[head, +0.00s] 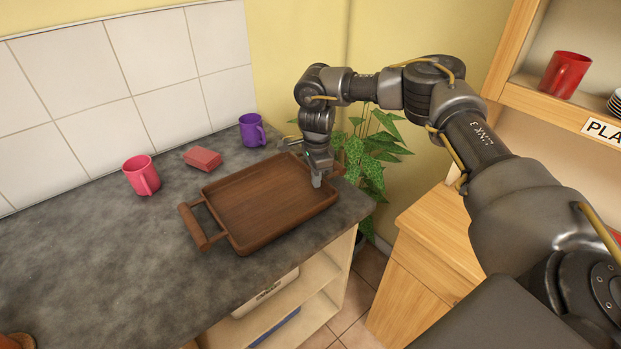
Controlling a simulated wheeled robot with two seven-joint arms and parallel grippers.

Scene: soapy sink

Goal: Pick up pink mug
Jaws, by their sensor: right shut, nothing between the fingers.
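The pink mug (141,175) stands upright on the grey counter near the tiled wall, at the left of the head view. Its handle faces toward the lower right. My right gripper (317,181) points down at the right end of the wooden tray, close to its rim. It is shut and holds nothing. It is well to the right of the pink mug, with the tray between them. I cannot tell whether its fingertips touch the tray. My left gripper is not in view.
The empty brown tray (211,207) lies on the counter (110,250). A small red block (203,158) and a purple mug (252,130) stand behind it. A plant (372,160) is past the counter's right end. A red mug (565,74) sits on the right shelf.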

